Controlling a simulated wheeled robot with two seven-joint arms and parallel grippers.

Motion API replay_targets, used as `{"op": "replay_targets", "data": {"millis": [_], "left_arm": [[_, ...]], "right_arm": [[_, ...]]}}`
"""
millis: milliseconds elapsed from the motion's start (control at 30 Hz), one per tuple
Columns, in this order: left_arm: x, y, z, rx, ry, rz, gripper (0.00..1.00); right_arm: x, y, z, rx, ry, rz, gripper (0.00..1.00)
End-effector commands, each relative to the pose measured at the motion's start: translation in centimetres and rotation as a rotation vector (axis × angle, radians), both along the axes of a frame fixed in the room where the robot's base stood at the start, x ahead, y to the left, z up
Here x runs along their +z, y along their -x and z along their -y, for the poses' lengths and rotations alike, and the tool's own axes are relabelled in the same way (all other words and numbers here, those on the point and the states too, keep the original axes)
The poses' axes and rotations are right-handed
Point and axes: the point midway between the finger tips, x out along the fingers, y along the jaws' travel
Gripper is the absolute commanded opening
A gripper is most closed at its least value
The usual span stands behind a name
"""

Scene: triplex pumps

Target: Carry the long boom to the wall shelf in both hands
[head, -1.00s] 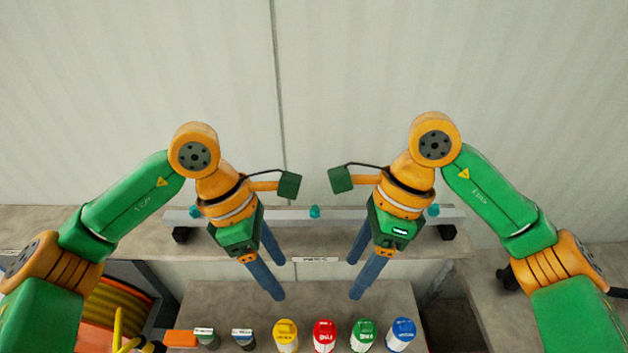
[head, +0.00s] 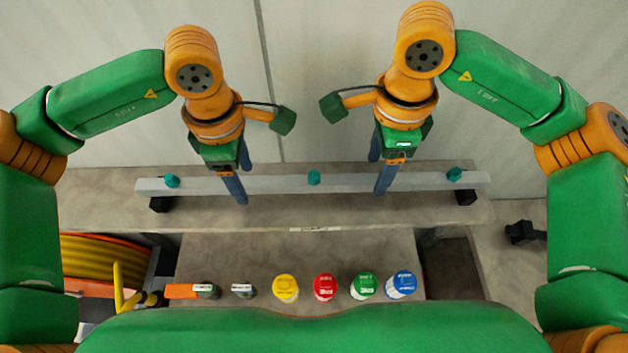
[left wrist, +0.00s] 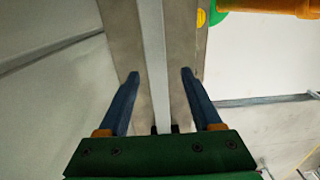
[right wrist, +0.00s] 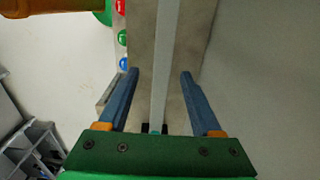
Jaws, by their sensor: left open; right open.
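The long boom (head: 280,184) is a pale grey bar with teal knobs, lying level on black supports on a grey ledge (head: 330,212) along the wall. My left gripper (head: 241,184) is open over its left part, one finger on the near side and one on the far side. My right gripper (head: 379,176) is open over its right part in the same way. In the left wrist view the boom (left wrist: 153,50) runs between the open fingers, apart from both. In the right wrist view the boom (right wrist: 164,60) also runs between the fingers without visible contact.
On a lower grey surface (head: 300,255) stand yellow (head: 285,289), red (head: 325,288), green (head: 363,286) and blue (head: 401,285) capped containers. A yellow coiled hose (head: 100,262) is at lower left. A black object (head: 525,232) lies at right. A pale wall (head: 310,80) rises behind.

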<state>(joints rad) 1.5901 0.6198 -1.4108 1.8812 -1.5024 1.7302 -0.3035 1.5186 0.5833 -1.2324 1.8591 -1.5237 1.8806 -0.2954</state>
Motion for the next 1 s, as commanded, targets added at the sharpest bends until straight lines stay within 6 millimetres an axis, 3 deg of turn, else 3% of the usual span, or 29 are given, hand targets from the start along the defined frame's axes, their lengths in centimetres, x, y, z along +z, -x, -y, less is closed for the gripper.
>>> {"op": "replay_targets", "data": {"millis": [300, 633, 900, 1000], "left_arm": [[-4.1, 0.0, 0.0, 0.001, 0.000, -0.001, 0.66], [-4.5, 0.0, 0.0, 0.001, 0.001, 0.001, 0.66], [-4.5, 0.0, 0.0, 0.001, 0.001, 0.001, 0.00], [-4.5, 0.0, 0.0, 0.001, 0.001, 0.001, 0.00]], "right_arm": [[-4.1, 0.0, 0.0, -0.001, -0.001, -0.001, 0.66], [-4.5, 0.0, 0.0, 0.000, 0.000, 0.000, 0.66], [-4.5, 0.0, 0.0, -0.001, -0.001, 0.000, 0.00], [-4.5, 0.0, 0.0, -0.001, -0.001, 0.000, 0.00]]}}
